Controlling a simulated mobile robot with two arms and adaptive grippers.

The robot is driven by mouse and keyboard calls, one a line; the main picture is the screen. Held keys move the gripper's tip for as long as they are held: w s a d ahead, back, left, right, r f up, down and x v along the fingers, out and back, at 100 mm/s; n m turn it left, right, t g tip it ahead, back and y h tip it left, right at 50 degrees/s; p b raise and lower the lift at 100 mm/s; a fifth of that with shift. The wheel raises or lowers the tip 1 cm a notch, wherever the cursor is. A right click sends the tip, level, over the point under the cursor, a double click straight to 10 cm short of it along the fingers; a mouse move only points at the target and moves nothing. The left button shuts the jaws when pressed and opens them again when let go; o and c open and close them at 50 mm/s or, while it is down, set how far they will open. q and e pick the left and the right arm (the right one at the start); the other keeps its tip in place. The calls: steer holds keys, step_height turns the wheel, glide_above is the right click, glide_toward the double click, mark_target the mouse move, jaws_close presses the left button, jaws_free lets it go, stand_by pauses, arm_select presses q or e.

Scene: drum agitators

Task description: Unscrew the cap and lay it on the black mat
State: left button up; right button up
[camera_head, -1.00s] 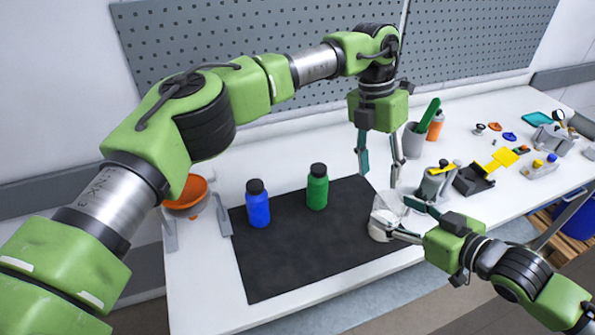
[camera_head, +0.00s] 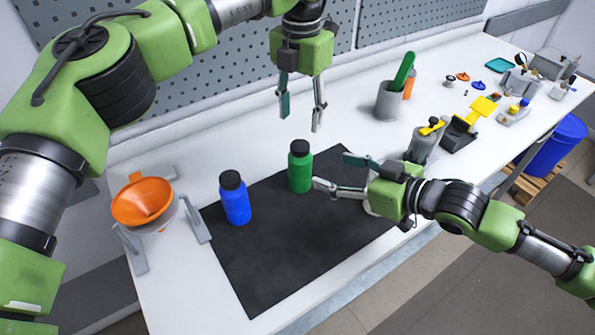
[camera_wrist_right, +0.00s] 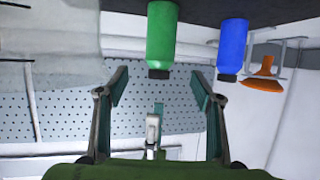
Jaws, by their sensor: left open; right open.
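A green bottle (camera_head: 300,172) with a black cap (camera_head: 300,147) stands upright on the black mat (camera_head: 275,255). A blue bottle (camera_head: 235,206) with a black cap (camera_head: 231,180) stands to its left on the mat. My left gripper (camera_head: 300,122) is open and empty, pointing down above the green bottle's cap, apart from it. My right gripper (camera_head: 330,170) is open, fingers pointing left at the green bottle, tips just right of it. In the upside-down right wrist view the green bottle (camera_wrist_right: 160,35) lies ahead between the fingers, with the blue bottle (camera_wrist_right: 232,45) beside it.
An orange funnel (camera_head: 142,200) on a stand is left of the mat. A grey cup (camera_head: 389,101) with a green-handled tool stands behind right. The mat's front is clear.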

mark_target(299, 160)
steer(key=x, duration=1.2)
steer(key=shift+w+a+f, duration=0.15)
steer(key=shift+a, duration=0.05)
